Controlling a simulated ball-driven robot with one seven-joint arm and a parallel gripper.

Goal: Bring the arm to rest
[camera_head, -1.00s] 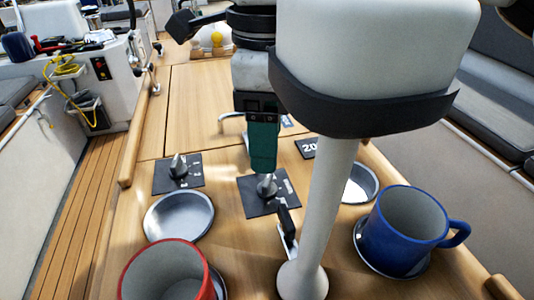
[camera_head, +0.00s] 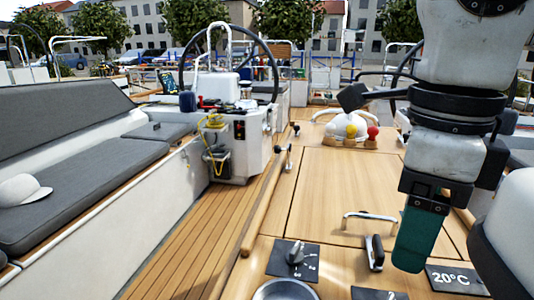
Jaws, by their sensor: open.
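My arm hangs down at the right of the head view, white and black. My gripper (camera_head: 410,258) is at its lower end, with a teal finger pointing down. It is open and I see nothing held in it. The finger stands over the wooden cockpit table (camera_head: 335,195), in front of the "20°C" plate (camera_head: 458,279) and beside a metal handle (camera_head: 374,260). I cannot tell how far it is above the table.
A knob on a dark plate (camera_head: 294,255) and a round metal dish (camera_head: 285,290) are at the front. A curved handle (camera_head: 368,215) and several coloured balls (camera_head: 362,131) are farther back. A steering wheel (camera_head: 262,75) stands behind. A cap (camera_head: 22,190) lies on the left bench.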

